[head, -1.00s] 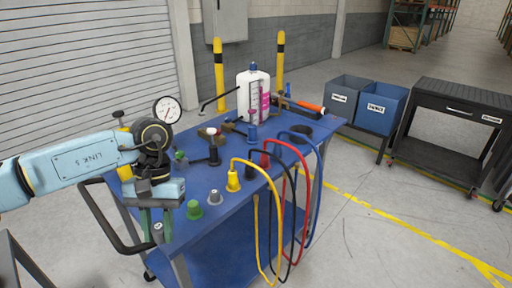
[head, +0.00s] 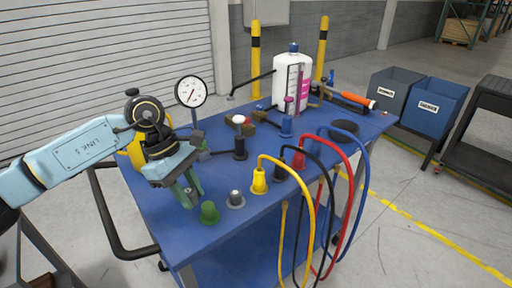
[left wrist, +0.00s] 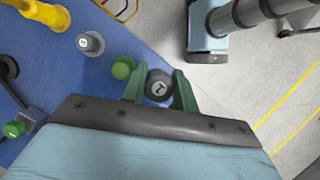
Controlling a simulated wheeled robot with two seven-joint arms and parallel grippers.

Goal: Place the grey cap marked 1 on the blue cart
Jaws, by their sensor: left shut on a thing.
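My left gripper (head: 186,196) is shut on a dark grey cap marked 1, which shows between its green fingers in the left wrist view (left wrist: 159,86). In the head view the fingers largely hide this cap. The gripper points down at the near left edge of the blue cart (head: 200,246), beside a green cap (head: 209,212). I cannot tell whether the held cap touches the cart top. Another grey cap (head: 236,199) stands on the cart right of the green one; it also shows in the left wrist view (left wrist: 91,43). My right gripper is not in view.
A yellow plug (head: 259,181) and several cables hang over the cart's front edge. A dial gauge (head: 191,91), a white bottle (head: 291,82) and an orange-handled tool (head: 356,100) are farther back. A black handle (head: 128,251) juts out at the left. Bins (head: 434,105) stand right.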

